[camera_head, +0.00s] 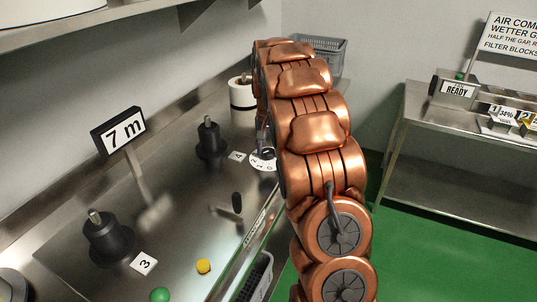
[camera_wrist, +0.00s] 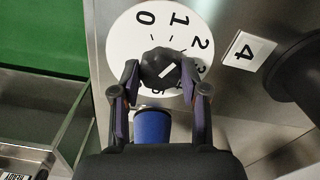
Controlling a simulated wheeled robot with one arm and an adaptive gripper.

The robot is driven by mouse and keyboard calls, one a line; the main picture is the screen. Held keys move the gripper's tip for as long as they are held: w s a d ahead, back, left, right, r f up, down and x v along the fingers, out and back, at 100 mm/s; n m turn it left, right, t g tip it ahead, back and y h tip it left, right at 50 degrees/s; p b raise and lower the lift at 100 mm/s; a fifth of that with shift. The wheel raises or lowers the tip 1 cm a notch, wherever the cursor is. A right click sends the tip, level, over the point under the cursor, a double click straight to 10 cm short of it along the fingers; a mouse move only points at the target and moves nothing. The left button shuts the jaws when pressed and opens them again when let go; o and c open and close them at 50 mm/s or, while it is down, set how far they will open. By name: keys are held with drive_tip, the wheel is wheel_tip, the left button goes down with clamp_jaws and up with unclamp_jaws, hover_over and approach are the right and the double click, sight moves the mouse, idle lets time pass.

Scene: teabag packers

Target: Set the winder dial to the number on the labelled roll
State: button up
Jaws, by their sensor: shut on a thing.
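The winder dial is a white disc (camera_wrist: 122,45) with black numbers; 0, 1 and 2 read clearly in the wrist view, and others are partly covered. Its black knob (camera_wrist: 150,62) carries a short white line, slanting towards the upper right, roughly to the 2–3 side. My gripper (camera_wrist: 160,72) is shut on the knob, one finger on each side.
Black spindles stand by the "4" card (camera_head: 237,156) and the "3" card (camera_head: 144,263). A green button (camera_head: 160,295) and a yellow button (camera_head: 204,266) sit near the bench front. A grey crate (camera_head: 328,50) is behind my arm. A blue cylinder (camera_wrist: 152,127) lies below the knob.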

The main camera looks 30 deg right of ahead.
sight(268, 151)
drive_tip(key=m+b, duration=0.2)
drive_tip(key=m, duration=0.4)
drive_tip(key=shift+w+m+b, duration=0.1)
drive_tip(key=shift+m+b, duration=0.2)
drive_tip(key=m+b, duration=0.1)
drive_tip(key=m, duration=0.4)
drive_tip(key=shift+m, duration=0.3)
drive_tip(key=o, duration=1.1)
drive_tip(key=shift+o, duration=0.2)
drive_tip(key=shift+r, duration=0.15)
wheel_tip(268, 151, up, 12)
idle(0.7)
